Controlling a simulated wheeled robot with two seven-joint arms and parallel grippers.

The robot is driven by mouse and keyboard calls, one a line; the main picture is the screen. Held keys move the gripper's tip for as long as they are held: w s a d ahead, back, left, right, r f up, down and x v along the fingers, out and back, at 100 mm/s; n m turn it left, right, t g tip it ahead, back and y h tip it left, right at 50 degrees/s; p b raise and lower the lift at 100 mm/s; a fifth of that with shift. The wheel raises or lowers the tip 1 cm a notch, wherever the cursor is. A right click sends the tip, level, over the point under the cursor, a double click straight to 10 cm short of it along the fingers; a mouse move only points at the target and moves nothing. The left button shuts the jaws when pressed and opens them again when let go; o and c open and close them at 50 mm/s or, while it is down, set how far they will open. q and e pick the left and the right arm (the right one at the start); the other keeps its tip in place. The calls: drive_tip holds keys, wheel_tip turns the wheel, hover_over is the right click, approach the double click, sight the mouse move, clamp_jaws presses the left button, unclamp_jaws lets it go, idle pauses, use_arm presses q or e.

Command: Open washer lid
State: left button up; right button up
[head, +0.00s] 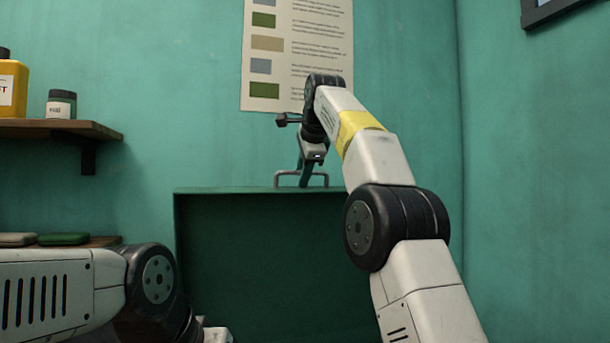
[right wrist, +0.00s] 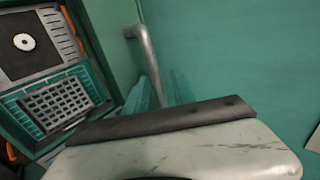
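The washer lid (head: 255,265) is a dark green panel with a raised rim, standing up against the teal wall in the head view. Its grey metal handle (head: 283,174) sits on the top edge. My right gripper (head: 305,178) is at this handle. In the right wrist view the handle (right wrist: 141,45) runs down between the two teal fingers (right wrist: 163,92), which lie close on both sides of it and look shut on it. The lower part of the handle is hidden there. My left arm is at the lower left; its gripper is out of view.
A wooden shelf (head: 50,129) with a yellow bottle (head: 12,85) and a jar (head: 61,104) is at the left. A poster (head: 298,45) hangs above the lid. The wrist view shows an orange-edged unit with a grille (right wrist: 62,105) at the left.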

drive_tip(key=shift+f, duration=0.1)
drive_tip(key=v, duration=0.3)
drive_tip(key=s+d, duration=0.3)
drive_tip(key=s, duration=0.8)
drive_tip(key=shift+s+d, duration=0.2)
drive_tip(key=shift+d, duration=0.1)
idle(0.4)
drive_tip(key=s+d+f+n+g, duration=0.2)
drive_tip(key=s+d+f+n, duration=0.65)
drive_tip(key=f, duration=0.55)
drive_tip(key=s+d+f+n, duration=0.2)
drive_tip(key=s+f+n, duration=0.1)
drive_tip(key=s+f, duration=0.4)
drive_tip(key=s+d+f+n, duration=0.3)
drive_tip(key=s+f, duration=0.5)
drive_tip(key=f, duration=0.5)
drive_tip(key=shift+s+g+h, duration=0.2)
drive_tip(key=shift+g+h, duration=0.1)
